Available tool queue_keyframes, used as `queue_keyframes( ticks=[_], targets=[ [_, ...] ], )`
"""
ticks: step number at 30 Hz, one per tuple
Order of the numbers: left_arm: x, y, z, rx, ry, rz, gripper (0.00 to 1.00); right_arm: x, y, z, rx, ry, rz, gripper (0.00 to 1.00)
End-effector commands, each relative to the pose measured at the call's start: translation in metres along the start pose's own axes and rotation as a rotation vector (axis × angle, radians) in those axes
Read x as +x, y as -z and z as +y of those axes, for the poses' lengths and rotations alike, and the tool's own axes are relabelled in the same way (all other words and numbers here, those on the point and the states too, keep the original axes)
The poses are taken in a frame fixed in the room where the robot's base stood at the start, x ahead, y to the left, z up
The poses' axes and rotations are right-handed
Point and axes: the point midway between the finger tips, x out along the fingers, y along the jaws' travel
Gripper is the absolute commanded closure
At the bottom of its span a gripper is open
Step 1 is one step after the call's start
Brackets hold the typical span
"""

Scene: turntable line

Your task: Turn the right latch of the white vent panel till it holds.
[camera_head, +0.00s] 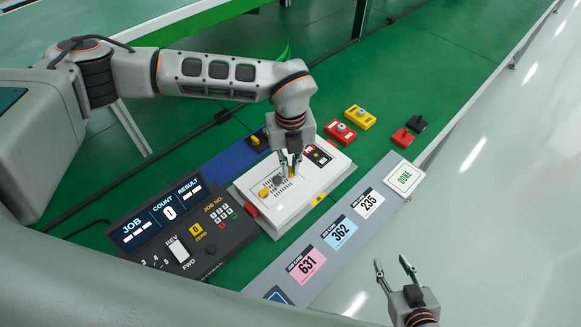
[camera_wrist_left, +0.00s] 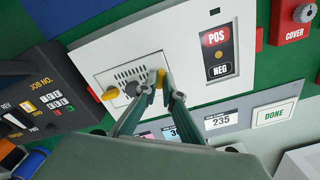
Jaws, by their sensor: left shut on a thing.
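The white vent panel (camera_head: 283,190) has dark slots and is set in the top of a white box (camera_head: 300,204). Its left latch is a yellow knob (camera_head: 264,193), and a grey knob (camera_head: 277,181) sits between the latches. My left gripper (camera_head: 291,172) points down, shut on the right latch (camera_wrist_left: 159,77), a yellow knob mostly hidden by the fingertips. The wrist view shows the fingers closed at its sides; the latch's exact angle is hard to tell. My right gripper (camera_head: 391,262) is open and empty, away at the lower right.
A dark job console (camera_head: 188,238) stands left of the box. Number cards 631 (camera_head: 306,265), 362 (camera_head: 340,232) and 235 (camera_head: 368,203) and a DONE plate (camera_head: 404,177) line the grey front strip.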

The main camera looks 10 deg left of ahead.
Motion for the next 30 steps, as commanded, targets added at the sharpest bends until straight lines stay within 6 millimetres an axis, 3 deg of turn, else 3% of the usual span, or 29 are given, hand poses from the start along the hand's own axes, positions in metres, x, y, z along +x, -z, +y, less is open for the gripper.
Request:
queue_keyframes(
  ticks=[12,30],
  targets=[
    [0.000,-0.001,0.000,0.396,0.001,-0.002,1.00,0.006,-0.015,-0.001,-0.001,0.001,-0.011,0.60],
    [-0.001,0.000,-0.001,0.869,0.001,-0.001,1.00,0.009,-0.018,-0.002,-0.001,0.000,-0.006,0.60]
  ],
)
